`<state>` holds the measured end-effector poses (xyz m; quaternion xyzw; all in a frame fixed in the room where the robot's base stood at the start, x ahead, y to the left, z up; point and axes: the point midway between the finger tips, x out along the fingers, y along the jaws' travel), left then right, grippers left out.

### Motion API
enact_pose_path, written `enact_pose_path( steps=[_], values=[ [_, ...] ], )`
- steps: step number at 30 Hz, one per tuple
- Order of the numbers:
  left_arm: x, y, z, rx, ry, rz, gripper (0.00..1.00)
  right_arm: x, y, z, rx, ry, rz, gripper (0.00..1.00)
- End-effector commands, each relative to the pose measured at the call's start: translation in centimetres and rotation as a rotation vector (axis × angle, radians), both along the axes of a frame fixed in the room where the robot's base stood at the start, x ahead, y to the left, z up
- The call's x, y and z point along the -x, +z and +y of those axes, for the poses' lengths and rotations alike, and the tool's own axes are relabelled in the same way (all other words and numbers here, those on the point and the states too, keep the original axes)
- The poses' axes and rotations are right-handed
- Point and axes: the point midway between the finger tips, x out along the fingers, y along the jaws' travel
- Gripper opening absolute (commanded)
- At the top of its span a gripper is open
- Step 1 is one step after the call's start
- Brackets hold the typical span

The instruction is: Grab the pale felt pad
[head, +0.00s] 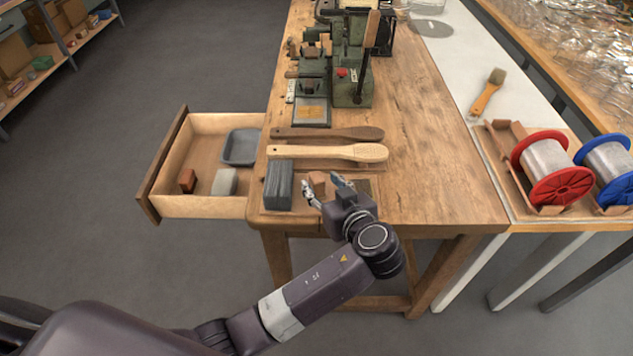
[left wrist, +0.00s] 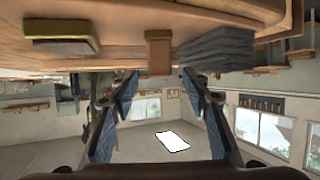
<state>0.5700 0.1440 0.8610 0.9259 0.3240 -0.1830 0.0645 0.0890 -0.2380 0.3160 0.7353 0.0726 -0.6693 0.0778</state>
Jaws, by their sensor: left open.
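A pale grey block (head: 225,182), which looks like the pale felt pad, lies in the open drawer (head: 158,172) at the left of the bench. It is beside a red-brown block (head: 187,181) and in front of a grey tray (head: 241,146). My left gripper (head: 324,185) is open at the bench's front edge, well to the right of the drawer. A small brown block (head: 317,179) is just beyond its fingers; in the left wrist view this block (left wrist: 158,52) shows between the open fingers (left wrist: 158,92), not gripped. My right gripper is out of view.
A dark grey layered stack (head: 279,185) stands on the bench left of my gripper; it also shows in the left wrist view (left wrist: 215,50). A green machine (head: 350,75) stands farther back. The bench's right part is clear.

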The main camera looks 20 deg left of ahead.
Motion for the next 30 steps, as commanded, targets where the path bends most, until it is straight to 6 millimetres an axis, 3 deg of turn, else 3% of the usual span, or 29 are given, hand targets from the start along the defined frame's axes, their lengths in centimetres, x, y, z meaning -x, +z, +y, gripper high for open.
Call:
enact_pose_path(
  steps=[6,15,27,30],
  values=[
    [-2.3,-1.2,1.9,-0.004,-0.001,0.001,0.43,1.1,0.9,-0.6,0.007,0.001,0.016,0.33],
    [-2.7,-1.6,2.1,0.000,-0.001,0.001,0.43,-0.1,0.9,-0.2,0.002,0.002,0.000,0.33],
    [-2.7,-1.6,2.1,-0.001,-0.001,0.002,0.01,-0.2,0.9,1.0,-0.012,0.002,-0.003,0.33],
    [-2.7,-1.5,2.1,0.000,-0.001,0.000,0.00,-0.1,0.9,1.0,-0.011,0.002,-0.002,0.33]
  ],
)
